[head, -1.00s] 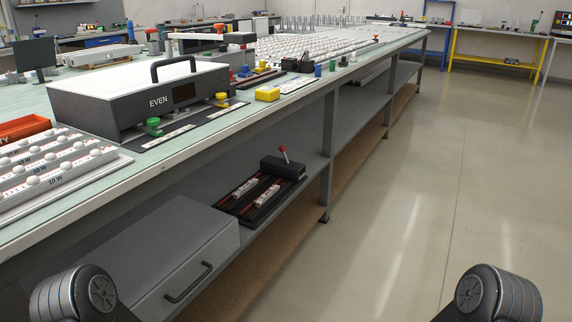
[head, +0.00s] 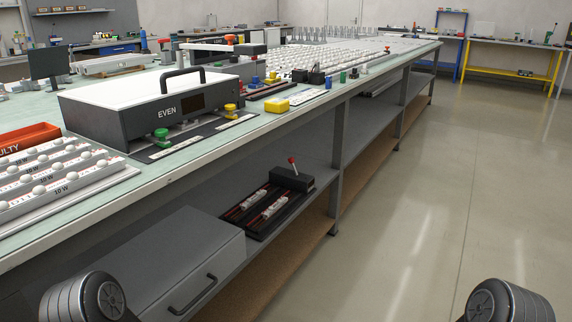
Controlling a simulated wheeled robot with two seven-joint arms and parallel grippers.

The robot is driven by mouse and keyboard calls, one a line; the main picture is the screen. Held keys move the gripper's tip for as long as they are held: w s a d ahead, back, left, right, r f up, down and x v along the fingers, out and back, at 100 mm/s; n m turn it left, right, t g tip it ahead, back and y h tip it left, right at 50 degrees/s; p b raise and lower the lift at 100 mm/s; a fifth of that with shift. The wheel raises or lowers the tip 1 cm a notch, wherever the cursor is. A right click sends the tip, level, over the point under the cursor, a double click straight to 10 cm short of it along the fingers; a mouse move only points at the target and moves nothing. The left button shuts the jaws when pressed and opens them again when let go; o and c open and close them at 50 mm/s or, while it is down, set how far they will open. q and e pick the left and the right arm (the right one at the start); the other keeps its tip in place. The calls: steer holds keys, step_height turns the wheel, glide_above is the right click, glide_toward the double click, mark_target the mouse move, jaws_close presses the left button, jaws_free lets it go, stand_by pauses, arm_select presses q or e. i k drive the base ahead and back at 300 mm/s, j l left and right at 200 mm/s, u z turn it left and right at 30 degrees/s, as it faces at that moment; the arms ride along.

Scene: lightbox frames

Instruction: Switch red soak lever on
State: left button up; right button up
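The red-tipped lever (head: 293,161) stands on a dark box (head: 292,179) on the shelf below the workbench, right of the middle of the shelf. The lever leans slightly to the left at its top. A black tray (head: 240,219) with red rails and small white blocks lies in front of the box. Two dark rounded parts of my arms show at the bottom left and bottom right of the head view. Neither of my grippers is in view.
A grey drawer unit (head: 180,255) stands left of the tray under the bench. The bench top (head: 215,146) holds a box marked EVEN (head: 140,112), a red bin (head: 27,138) and rows of bulbs. The floor (head: 440,190) to the right is clear.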

mark_target(291, 160)
steer(key=i+l+u, duration=0.1)
steer(key=i+l, duration=0.5)
steer(key=i+l+u, duration=0.15)
steer(key=i+l, duration=0.15)
steer(key=l, duration=0.15)
steer(key=i+l+u, duration=0.1)
steer(key=i+l, duration=0.45)
steer(key=l, duration=0.3)
steer(key=i+l+u, duration=0.15)
steer(key=l, duration=0.25)
steer(key=i, duration=0.1)
